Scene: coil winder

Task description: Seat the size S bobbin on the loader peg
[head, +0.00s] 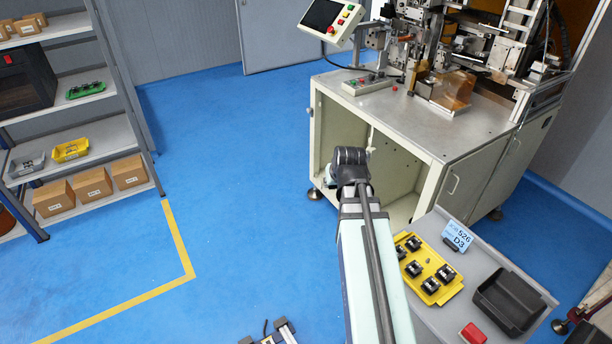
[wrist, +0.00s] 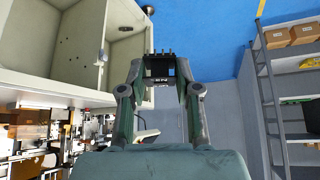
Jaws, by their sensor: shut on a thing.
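My gripper (wrist: 160,88) is shut on a small dark bobbin (wrist: 161,70) with several short pins, held between its fingertips in the wrist view. Its size mark is too small to read. In the head view my arm reaches toward the front of the winder, and its own wrist hides the fingers and the held bobbin. The coil winder (head: 440,75) stands on a cream cabinet at the upper right. I cannot make out for sure which part of it is the loader peg. The held bobbin appears in free air, apart from the machine.
The open cabinet (head: 345,135) is close to my arm. Shelves (head: 110,150) stand left; floor between is clear.

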